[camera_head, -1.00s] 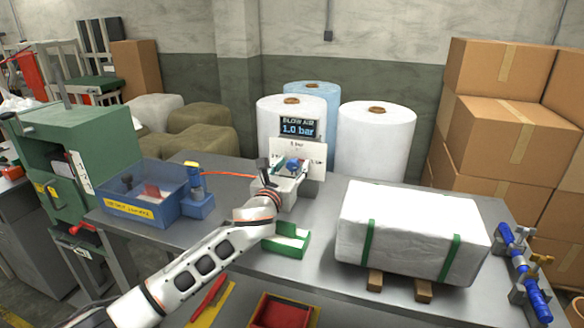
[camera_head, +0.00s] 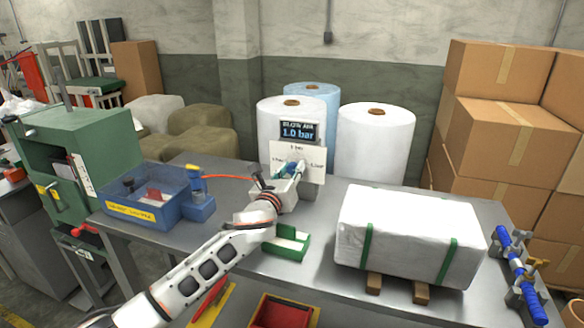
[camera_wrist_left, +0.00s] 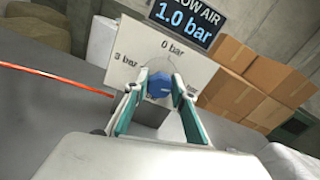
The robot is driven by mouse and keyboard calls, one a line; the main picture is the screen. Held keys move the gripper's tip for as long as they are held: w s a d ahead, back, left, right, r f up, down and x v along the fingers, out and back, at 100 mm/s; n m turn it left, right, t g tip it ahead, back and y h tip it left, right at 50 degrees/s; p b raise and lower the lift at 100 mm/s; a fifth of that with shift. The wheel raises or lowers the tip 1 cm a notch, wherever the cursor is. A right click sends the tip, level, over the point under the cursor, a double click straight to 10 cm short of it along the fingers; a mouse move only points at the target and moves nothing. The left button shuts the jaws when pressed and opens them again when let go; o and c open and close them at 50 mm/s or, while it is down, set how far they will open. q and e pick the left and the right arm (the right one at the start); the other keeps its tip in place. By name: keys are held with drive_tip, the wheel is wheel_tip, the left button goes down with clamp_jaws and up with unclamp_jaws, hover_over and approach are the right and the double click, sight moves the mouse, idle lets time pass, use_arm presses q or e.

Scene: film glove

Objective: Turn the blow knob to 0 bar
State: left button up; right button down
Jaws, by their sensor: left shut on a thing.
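The blue blow knob (camera_wrist_left: 158,87) sits on a white dial plate, with "0 bar" at the top and "3 bar" at the left in the left wrist view. My left gripper (camera_wrist_left: 160,80) has its teal-padded fingers on either side of the knob, shut on it. In the head view the left gripper (camera_head: 290,170) reaches the front of the dial plate (camera_head: 308,152) and hides most of the knob. The display (camera_head: 298,131) above the plate reads 1.0 bar; it also shows in the left wrist view (camera_wrist_left: 184,14). My right gripper is out of view.
A blue bin (camera_head: 148,195) and an orange hose (camera_head: 228,178) lie left of the dial unit. A green tray (camera_head: 290,245) stands in front. A wrapped white block (camera_head: 405,235) stands on the table to the right. White rolls (camera_head: 376,140) stand behind.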

use_arm(q)
drive_tip(key=n+p, duration=0.1)
drive_tip(key=n, duration=0.1)
drive_tip(key=shift+n, duration=0.4)
drive_tip(key=n, duration=0.2)
drive_tip(key=shift+n+p, duration=0.4)
drive_tip(key=n+p, duration=0.1)
drive_tip(key=n, duration=0.4)
drive_tip(key=shift+f, duration=0.1)
drive_tip(key=shift+f+n+p, duration=0.1)
drive_tip(key=shift+n+p, duration=0.45)
drive_tip(key=shift+n, duration=1.75)
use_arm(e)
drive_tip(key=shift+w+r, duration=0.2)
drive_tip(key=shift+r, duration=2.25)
use_arm(q)
drive_tip(key=o, duration=1.1)
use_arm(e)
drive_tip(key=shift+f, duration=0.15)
use_arm(q)
drive_tip(key=shift+a, duration=0.1)
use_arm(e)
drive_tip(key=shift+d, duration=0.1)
